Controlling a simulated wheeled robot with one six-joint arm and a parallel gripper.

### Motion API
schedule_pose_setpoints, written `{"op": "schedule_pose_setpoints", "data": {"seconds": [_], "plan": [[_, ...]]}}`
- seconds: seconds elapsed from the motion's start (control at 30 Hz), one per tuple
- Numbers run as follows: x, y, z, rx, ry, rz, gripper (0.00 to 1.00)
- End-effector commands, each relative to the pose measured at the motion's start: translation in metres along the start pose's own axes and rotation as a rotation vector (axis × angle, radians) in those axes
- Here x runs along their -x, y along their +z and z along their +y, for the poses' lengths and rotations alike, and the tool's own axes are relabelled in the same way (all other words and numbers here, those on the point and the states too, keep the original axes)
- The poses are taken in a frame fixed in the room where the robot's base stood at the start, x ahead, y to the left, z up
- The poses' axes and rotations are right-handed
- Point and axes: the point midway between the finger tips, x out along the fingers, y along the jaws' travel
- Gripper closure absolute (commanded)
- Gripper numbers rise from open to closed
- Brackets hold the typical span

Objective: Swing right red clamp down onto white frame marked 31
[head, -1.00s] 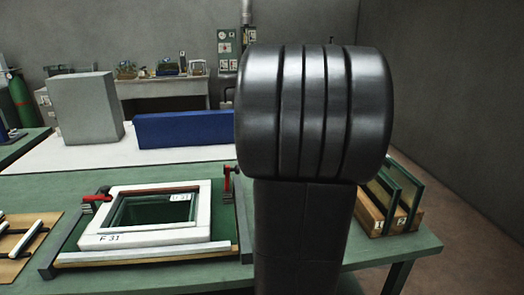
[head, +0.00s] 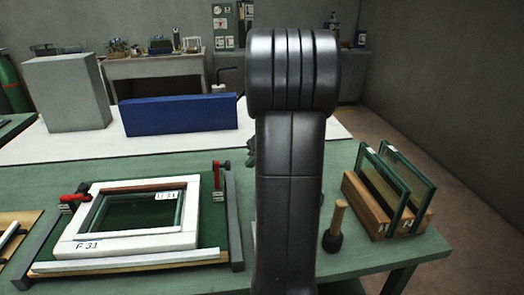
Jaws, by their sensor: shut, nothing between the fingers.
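The white frame marked F 31 (head: 130,242) lies flat on the green jig board, with a glass pane labelled 31 (head: 135,210) inside it. The right red clamp (head: 217,177) stands at the frame's right back corner, its red arm upright and its black knob (head: 227,165) pointing right. The left red clamp (head: 74,198) has its arm lying level, its end near the frame's left back corner; contact cannot be told. My gripper (head: 251,152) is mostly hidden behind my arm; only a small dark part shows, right of the right clamp and apart from it.
A mallet (head: 334,228) stands right of my arm, by a wooden rack (head: 361,206) holding glass panes. Dark rails (head: 234,220) flank the jig. A blue block (head: 180,115) and a grey block (head: 67,93) stand behind. My arm blocks the middle.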

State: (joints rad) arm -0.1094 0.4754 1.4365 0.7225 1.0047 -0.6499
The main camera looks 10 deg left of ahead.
Motion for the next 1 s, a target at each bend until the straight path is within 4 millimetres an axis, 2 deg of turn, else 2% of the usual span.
{"op": "schedule_pose_setpoints", "data": {"seconds": [0.03, 0.1, 0.33, 1.0], "plan": [[-0.009, 0.0, -0.001, -0.001, -0.001, -0.004, 1.0], [-0.01, -0.003, -0.016, 0.004, -0.001, 0.0, 1.0], [-0.019, -0.002, -0.035, 0.001, 0.0, 0.0, 1.0], [-0.018, -0.004, -0.042, 0.018, 0.038, -0.011, 1.0]]}}
